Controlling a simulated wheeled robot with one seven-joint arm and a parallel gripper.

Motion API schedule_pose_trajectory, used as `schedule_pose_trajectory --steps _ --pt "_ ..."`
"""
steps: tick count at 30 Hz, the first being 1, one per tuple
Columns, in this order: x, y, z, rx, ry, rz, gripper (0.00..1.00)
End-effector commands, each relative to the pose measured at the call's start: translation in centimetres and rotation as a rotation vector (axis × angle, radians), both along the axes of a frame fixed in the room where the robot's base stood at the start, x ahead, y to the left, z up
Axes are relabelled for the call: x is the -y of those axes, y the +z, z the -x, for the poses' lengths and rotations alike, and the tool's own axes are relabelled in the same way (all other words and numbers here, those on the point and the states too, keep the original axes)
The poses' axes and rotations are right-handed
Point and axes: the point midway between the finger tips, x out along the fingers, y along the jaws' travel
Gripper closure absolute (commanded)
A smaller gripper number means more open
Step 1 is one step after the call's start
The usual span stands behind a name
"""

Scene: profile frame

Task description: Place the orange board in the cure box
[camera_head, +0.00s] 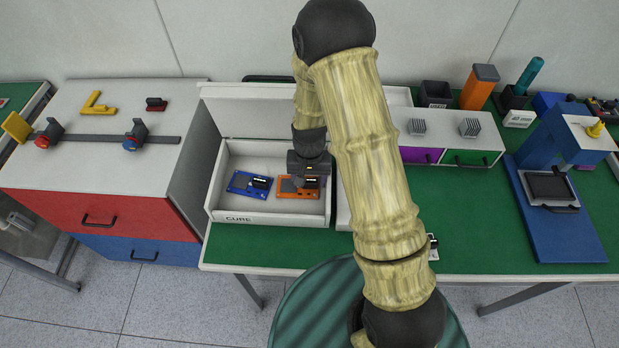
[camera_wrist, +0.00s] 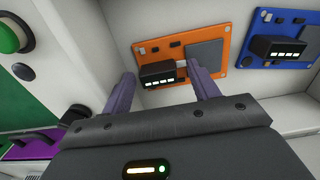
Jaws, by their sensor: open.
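The orange board (camera_head: 298,192) lies flat on the floor of the white cure box (camera_head: 265,219), in its right part. It also shows in the wrist view (camera_wrist: 189,45), with a black block and a grey square on it. A blue board (camera_head: 246,185) lies beside it in the same box, to the left in the head view. My gripper (camera_head: 307,181) is above the orange board inside the box. In the wrist view my gripper (camera_wrist: 166,84) has its two fingers spread apart at the board's near edge, around the black block's sides. Contact is not clear.
The box's lid (camera_head: 247,113) stands open behind it. A red and blue drawer cabinet (camera_head: 98,215) is to the left. A purple and green drawer unit (camera_head: 447,158) and a blue press (camera_head: 560,215) are to the right. Green bench top is free between them.

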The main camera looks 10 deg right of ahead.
Motion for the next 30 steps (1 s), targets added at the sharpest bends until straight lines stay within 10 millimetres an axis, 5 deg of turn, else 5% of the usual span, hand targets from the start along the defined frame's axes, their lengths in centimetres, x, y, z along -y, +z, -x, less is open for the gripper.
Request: schedule_pose_trajectory --steps 13,30 --pt "0.3 1.3 -0.1 0.001 -0.003 0.003 0.35" --pt "0.2 11.5 -0.1 0.004 -0.004 0.001 0.35"
